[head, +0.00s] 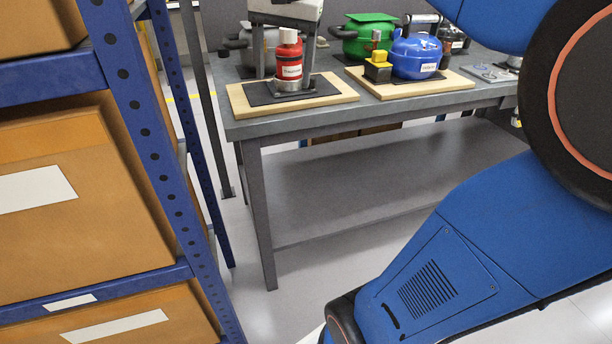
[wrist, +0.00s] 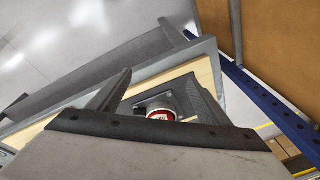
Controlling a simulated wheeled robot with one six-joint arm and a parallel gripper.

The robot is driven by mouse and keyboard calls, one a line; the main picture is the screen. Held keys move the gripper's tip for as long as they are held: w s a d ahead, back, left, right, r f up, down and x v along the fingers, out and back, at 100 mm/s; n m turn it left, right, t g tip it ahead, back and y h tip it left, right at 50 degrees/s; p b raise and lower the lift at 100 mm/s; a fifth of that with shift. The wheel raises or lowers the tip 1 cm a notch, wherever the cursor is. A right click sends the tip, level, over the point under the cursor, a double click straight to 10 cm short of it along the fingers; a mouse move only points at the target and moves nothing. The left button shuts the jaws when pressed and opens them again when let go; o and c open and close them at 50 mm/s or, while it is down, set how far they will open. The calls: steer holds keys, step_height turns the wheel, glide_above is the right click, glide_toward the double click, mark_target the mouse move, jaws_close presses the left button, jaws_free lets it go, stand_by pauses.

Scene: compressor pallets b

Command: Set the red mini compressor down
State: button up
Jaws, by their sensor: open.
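The red mini compressor (head: 289,62) stands upright on a dark pad (head: 262,97) on the left wooden pallet (head: 333,90), near the left end of the grey bench. It carries a white label. My gripper (head: 284,74) is above it, pointing down, with its open fingers on either side of it. In the wrist view the compressor (wrist: 160,112) shows between the spread fingers (wrist: 158,92), its lower part hidden by my gripper's body. Whether either finger touches it I cannot tell.
A blue compressor (head: 415,57) and a yellow part (head: 377,72) stand on the second pallet (head: 450,84). Green (head: 371,38) and grey (head: 262,45) compressors stand behind. A blue rack with cardboard boxes (head: 75,165) is close on the left. The bench's lower shelf (head: 370,190) is bare.

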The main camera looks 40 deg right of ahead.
steer(key=s+a+f+n+t, duration=0.1)
steer(key=s+a+f+n, duration=0.2)
steer(key=s+f, duration=0.5)
steer(key=s+a+f+n+t, duration=0.1)
steer(key=s+a+f+n, duration=0.2)
steer(key=f, duration=1.2)
steer(key=s+n, duration=0.3)
steer(key=s, duration=0.3)
steer(key=shift+n+t, duration=0.3)
